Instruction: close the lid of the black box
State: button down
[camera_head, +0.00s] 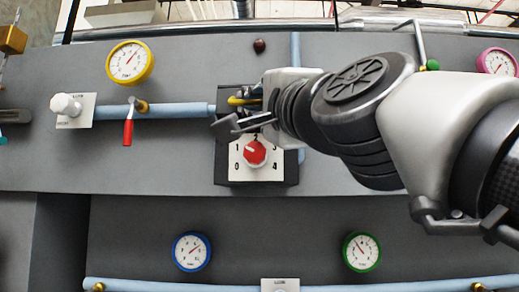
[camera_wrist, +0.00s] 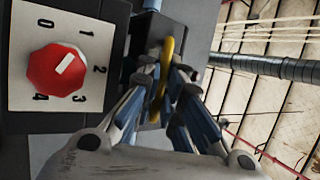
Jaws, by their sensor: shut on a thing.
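The black box (camera_head: 222,165) is on the grey panel, left of centre in the head view. Its front carries a white plate with a red dial numbered 0 to 4; the dial also shows at left in the wrist view (camera_wrist: 56,70). A yellow curved handle (camera_head: 243,101) is at the box's upper part and also shows between my fingers in the wrist view (camera_wrist: 167,50). My gripper (camera_wrist: 165,78) is shut on this yellow handle. My fingers and wrist cover much of the box's upper part, so I cannot tell how far the lid is open.
A blue pipe (camera_head: 180,111) with a red-handled valve (camera_head: 128,130) runs left of the box. A yellow gauge (camera_head: 130,62) is at upper left. Blue (camera_head: 191,251) and green (camera_head: 362,251) gauges are below. Bare panel lies between the box and the lower gauges.

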jog(key=shift+s, duration=0.1)
jog(key=c, duration=2)
grip_release()
jog(key=shift+s+r, duration=0.1)
jog(key=shift+s, duration=0.05)
jog(key=shift+s+d+f, duration=0.15)
jog(key=shift+s+f, duration=0.1)
jog(key=v, duration=1.1)
jog(key=shift+s, duration=0.2)
